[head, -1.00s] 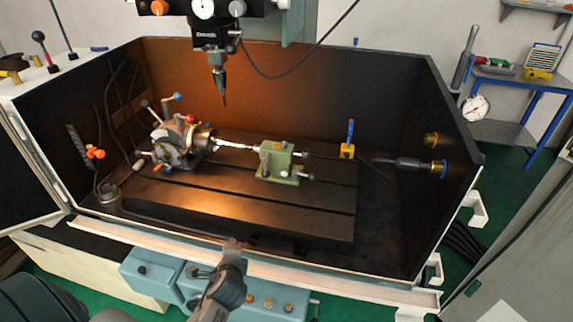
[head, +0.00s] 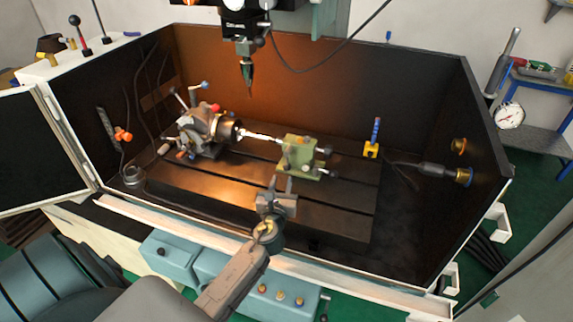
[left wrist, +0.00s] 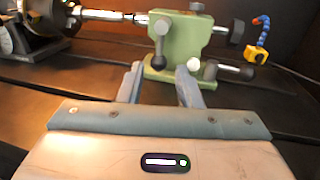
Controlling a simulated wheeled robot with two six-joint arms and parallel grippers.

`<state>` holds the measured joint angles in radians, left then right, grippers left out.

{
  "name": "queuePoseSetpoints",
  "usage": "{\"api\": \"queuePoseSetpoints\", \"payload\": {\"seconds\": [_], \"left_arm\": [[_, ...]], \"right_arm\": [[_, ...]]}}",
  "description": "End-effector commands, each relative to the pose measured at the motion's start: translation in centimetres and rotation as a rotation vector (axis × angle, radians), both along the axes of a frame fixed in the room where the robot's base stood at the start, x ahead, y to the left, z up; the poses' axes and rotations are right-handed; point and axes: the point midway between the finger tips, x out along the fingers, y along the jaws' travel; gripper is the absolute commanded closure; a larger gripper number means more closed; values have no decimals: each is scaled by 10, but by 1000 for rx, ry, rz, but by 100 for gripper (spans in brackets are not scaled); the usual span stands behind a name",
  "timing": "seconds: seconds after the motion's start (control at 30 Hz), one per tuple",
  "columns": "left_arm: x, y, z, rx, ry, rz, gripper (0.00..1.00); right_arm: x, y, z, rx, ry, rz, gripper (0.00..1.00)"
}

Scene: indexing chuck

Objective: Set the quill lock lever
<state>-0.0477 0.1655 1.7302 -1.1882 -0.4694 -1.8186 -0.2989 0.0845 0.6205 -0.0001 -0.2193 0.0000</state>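The green tailstock (head: 299,158) stands on the slotted bed; it fills the top middle of the left wrist view (left wrist: 179,36). On its front a short lever with a dark ball end (left wrist: 159,61) hangs down from a silver boss; it looks like the quill lock lever. A pale ball (left wrist: 193,64) and a dark knob (left wrist: 245,73) sit to its right. My left gripper (head: 281,182) is open in front of the tailstock. In the left wrist view its fingers (left wrist: 158,70) appear either side of the dark ball, not visibly touching it. My right gripper is out of view.
The indexing chuck (head: 207,133) is left of the tailstock, with a bright workpiece (head: 262,138) between them. A spindle tool (head: 247,75) hangs above. The enclosure's front rail (head: 150,226) lies beneath my arm.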

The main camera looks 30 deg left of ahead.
Motion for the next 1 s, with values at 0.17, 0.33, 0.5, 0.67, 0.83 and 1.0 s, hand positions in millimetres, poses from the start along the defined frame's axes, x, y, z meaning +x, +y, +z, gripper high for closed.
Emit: {"api": "queuePoseSetpoints", "payload": {"seconds": [0.17,0.33,0.5,0.67,0.83,1.0], "left_arm": [[34,16,3,-2,-1,1,68],[59,27,1,-2,-1,1,68],[73,33,1,-5,-1,1,68],[76,35,0,-5,-1,1,68],[76,35,0,-5,-1,1,68],[76,35,0,-5,-1,1,100]], "right_arm": [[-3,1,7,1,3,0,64],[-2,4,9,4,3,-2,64],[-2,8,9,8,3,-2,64],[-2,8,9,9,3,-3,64],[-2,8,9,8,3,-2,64],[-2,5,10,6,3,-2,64]]}}
